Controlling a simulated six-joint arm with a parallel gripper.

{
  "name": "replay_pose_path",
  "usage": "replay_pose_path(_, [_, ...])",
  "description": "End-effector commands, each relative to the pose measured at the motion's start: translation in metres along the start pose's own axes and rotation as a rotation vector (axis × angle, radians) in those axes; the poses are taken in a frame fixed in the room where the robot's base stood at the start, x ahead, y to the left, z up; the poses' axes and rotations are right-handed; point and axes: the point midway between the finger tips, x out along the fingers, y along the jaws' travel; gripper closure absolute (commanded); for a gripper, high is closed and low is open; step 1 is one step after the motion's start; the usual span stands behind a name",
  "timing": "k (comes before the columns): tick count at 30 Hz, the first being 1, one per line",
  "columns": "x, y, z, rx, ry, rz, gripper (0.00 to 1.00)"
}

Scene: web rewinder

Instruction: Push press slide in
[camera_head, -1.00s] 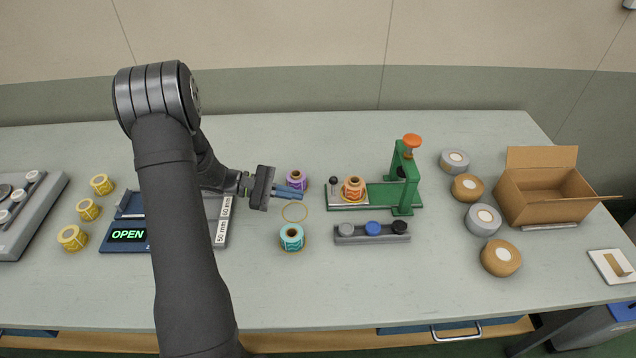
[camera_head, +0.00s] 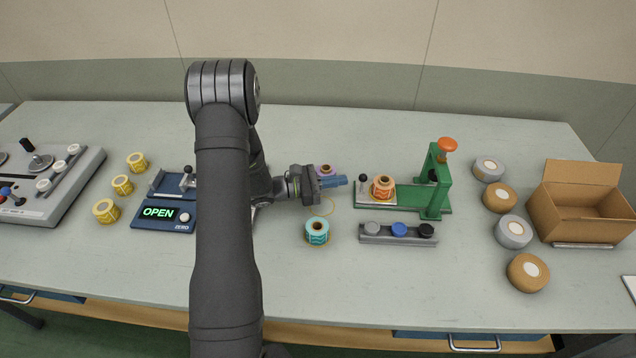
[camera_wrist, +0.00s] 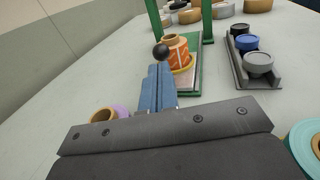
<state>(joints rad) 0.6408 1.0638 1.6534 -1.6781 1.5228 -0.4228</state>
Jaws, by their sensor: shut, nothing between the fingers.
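The green press (camera_head: 436,180) stands right of centre on the table, with an orange knob on top. Its pale slide (camera_head: 374,202) sticks out at the left end of the base and carries an orange roll (camera_head: 383,187). A dark ball knob (camera_head: 363,178) stands at the slide's left end. The knob (camera_wrist: 161,51) and the orange roll (camera_wrist: 175,48) also show in the wrist view, just beyond my fingertips. My gripper (camera_head: 340,181) is shut and empty, its blue fingers pointing right at the knob. A small gap appears between fingertips and knob in the head view.
A purple roll (camera_head: 325,170) sits close behind my gripper and a teal roll (camera_head: 317,230) in front. A grey rack with grey, blue and black caps (camera_head: 399,230) lies in front of the press. Tape rolls and an open carton (camera_head: 583,211) are at the right.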

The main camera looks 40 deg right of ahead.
Motion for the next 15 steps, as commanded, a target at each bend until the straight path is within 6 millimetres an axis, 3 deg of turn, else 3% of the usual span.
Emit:
replay_pose_path(6, [0.026,0.0,0.0,0.001,0.001,-0.001,1.0])
replay_pose_path(15, [0.031,0.0,0.0,0.001,0.0,0.0,1.0])
